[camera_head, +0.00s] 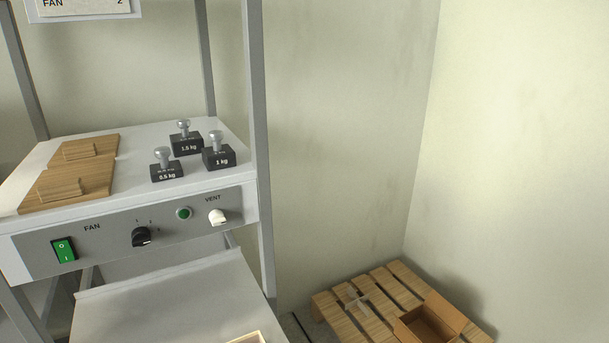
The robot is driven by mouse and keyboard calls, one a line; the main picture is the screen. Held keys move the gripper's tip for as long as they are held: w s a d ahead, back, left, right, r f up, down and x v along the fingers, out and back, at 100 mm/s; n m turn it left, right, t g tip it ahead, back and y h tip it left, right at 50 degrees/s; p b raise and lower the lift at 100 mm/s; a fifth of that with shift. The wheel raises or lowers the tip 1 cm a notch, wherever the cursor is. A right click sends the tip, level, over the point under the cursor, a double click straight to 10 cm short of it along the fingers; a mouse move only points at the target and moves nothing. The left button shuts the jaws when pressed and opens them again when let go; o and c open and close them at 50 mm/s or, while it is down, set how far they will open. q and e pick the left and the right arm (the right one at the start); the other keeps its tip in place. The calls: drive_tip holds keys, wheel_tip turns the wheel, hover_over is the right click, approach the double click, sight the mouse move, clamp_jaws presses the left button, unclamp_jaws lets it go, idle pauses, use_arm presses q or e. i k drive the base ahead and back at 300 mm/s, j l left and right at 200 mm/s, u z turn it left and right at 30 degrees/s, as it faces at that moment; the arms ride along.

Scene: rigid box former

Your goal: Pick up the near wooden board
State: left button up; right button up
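Two wooden boards lie flat on the white top of the machine at the left, each with a raised wooden grip block. The near wooden board (93,184) lies toward the front edge of the top. The far wooden board (103,145) lies right behind it, with their edges close together. Neither of my grippers shows in the head view.
Several things share the machine top (130,190): three black weights, marked 0.5 kg (167,172), 1.5 kg (186,145) and 1 kg (219,157), right of the boards. Grey posts (259,150) frame it. A pallet (355,305) with an open cardboard box (430,322) lies lower right.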

sight(74, 184)
drive_tip(key=u, duration=0.8)
